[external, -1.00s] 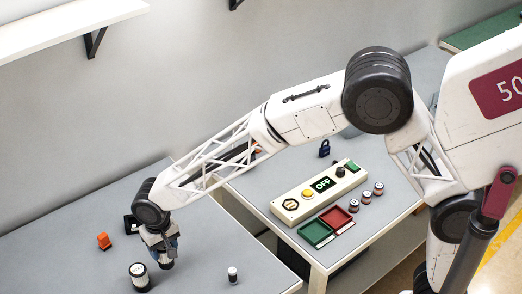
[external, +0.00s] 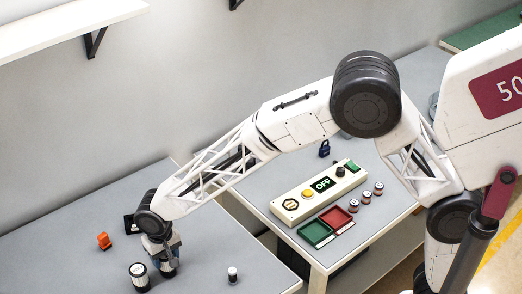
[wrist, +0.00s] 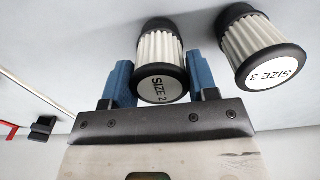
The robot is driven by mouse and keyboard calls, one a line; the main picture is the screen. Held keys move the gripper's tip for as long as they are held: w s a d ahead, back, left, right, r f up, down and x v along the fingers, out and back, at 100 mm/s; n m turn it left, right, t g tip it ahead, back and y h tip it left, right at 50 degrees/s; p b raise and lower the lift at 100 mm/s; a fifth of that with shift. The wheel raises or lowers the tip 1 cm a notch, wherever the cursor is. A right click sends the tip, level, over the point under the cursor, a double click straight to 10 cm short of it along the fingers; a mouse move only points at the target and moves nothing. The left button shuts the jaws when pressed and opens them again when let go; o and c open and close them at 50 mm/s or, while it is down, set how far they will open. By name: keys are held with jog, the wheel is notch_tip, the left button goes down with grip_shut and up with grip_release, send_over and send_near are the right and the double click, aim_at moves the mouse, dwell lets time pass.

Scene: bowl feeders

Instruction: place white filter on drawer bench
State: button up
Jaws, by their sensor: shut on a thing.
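A white pleated filter with black ends, labelled "SIZE 2" (wrist: 160,50), sits between the blue fingers of my gripper (wrist: 160,80) in the wrist view. My gripper (external: 166,256) is shut on it, low over the left grey bench (external: 75,262) in the external view. Only the filter's lower part (external: 168,268) shows there; I cannot tell if it touches the bench. A second white filter, labelled "SIZE 3" (wrist: 262,45), stands close beside it; it also shows in the external view (external: 139,277). I cannot tell which bench is the drawer bench.
A small white and black cylinder (external: 232,274) stands right of my gripper. An orange piece (external: 104,241) and a black item (external: 129,224) lie behind. The right bench (external: 262,185) holds a control box (external: 290,207), green (external: 315,233) and red (external: 336,216) trays and several small jars.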

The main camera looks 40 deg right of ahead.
jog(key=shift+f, duration=0.1)
jog(key=o, duration=0.9)
jog(key=shift+o, duration=0.2)
notch_tip(320, 180, up, 12)
jog(key=shift+d+r, duration=0.1)
jog(key=shift+r, duration=0.1)
dwell(0.8)
